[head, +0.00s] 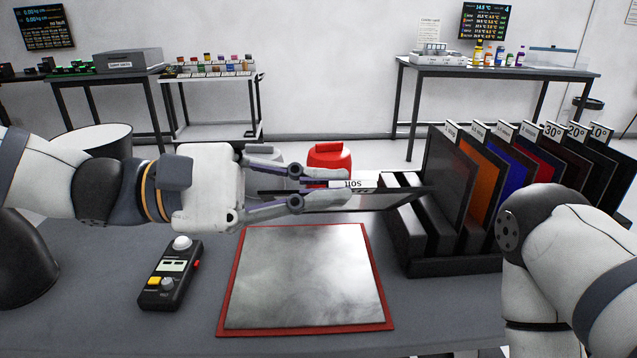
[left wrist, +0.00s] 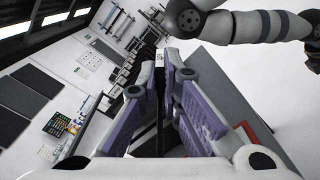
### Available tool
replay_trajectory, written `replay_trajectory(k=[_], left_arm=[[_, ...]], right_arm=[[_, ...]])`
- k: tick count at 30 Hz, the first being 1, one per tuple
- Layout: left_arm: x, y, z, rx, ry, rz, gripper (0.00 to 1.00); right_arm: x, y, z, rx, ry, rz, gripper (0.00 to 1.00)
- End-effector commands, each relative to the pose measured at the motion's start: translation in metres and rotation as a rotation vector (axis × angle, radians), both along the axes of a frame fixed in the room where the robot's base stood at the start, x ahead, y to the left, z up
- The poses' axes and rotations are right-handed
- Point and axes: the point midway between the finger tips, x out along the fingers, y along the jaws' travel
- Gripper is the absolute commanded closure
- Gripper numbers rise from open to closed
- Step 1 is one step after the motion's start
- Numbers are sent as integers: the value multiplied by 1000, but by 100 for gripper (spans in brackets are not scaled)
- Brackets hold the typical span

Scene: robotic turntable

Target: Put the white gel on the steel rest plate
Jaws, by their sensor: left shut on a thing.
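The steel rest plate (head: 305,275) lies flat on the table, bare, with a red border around it. My left gripper (head: 322,190) is shut on a thin dark-framed panel (head: 385,200) with a white label tab. The panel is seen nearly edge-on above and behind the plate, reaching right to the rack; whether it touches the rack is unclear. Its face looks grey, so I cannot confirm that it is the white gel. In the left wrist view the gripper (left wrist: 165,90) has a thin dark edge between its fingers. My right gripper is not in view.
A black slotted rack (head: 455,266) at the right holds several labelled coloured panels; its left slots look empty. A handheld control box (head: 170,275) lies left of the plate. A red container (head: 329,158) stands behind my left gripper. My right arm is at the lower right.

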Motion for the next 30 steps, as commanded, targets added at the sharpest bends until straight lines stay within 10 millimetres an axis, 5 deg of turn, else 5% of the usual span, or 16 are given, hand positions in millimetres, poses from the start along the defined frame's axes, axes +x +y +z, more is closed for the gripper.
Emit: replay_trajectory(k=[30], left_arm=[[71,0,-68,-2,7,3,100]], right_arm=[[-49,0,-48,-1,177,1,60]])
